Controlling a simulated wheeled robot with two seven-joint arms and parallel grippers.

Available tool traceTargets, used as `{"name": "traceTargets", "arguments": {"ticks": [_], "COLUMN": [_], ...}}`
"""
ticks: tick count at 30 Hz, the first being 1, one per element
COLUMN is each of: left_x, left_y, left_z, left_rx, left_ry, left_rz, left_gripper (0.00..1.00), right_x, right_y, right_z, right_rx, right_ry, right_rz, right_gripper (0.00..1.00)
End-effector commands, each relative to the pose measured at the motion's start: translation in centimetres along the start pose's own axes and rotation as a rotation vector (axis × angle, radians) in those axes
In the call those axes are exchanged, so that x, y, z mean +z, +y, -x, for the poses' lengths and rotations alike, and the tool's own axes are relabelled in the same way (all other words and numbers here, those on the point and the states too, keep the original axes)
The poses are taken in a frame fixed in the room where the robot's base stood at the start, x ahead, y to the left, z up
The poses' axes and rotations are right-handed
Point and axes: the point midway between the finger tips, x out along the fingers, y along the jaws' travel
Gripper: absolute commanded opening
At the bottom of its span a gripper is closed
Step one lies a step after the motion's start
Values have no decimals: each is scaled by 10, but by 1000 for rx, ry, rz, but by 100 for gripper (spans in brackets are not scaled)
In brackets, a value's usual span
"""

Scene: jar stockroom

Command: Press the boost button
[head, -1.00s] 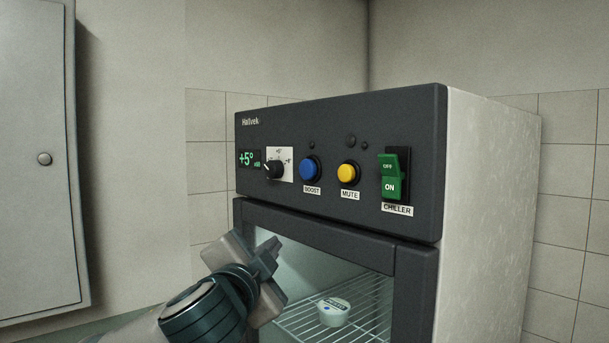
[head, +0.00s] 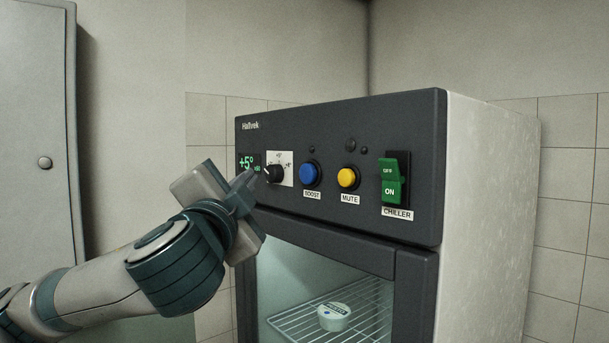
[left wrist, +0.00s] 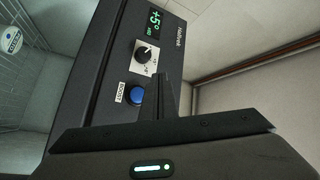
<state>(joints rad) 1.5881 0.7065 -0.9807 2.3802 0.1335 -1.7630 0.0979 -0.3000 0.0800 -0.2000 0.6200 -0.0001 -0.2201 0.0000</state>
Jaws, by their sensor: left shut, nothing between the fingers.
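The round blue boost button (head: 310,172) sits on the dark control panel of the chiller (head: 340,225), above a BOOST label. It also shows in the left wrist view (left wrist: 137,95), beside my shut fingers. My left gripper (head: 252,176) is shut and empty. In the head view its tips are left of the button, in front of the panel near the display and the dial. A gap between the fingertips and the button shows in the head view. My right gripper is not in view.
A black dial (head: 274,173) and a green +5° display (head: 248,162) are left of the button. A yellow mute button (head: 348,178) and a green chiller switch (head: 391,180) are to its right. A small white jar (head: 334,317) stands on the rack behind the glass. A grey cabinet (head: 35,150) hangs at left.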

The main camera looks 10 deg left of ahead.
Motion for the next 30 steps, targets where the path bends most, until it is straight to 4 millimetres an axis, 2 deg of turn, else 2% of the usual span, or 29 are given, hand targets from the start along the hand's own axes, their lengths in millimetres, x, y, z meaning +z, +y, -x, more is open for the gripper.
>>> {"name": "traceTargets", "arguments": {"ticks": [11,23,30], "left_x": [-9,-32,-41], "left_y": [7,30,42], "left_z": [-11,-43,-56], "left_rx": [2,1,1], "left_ry": [0,0,0], "left_rz": [0,0,1], "left_gripper": [0,0,0], "right_x": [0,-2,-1], "right_y": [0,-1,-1], "right_z": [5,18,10], "right_rx": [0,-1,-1], "right_ry": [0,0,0], "right_rz": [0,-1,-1], "right_gripper": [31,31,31]}}
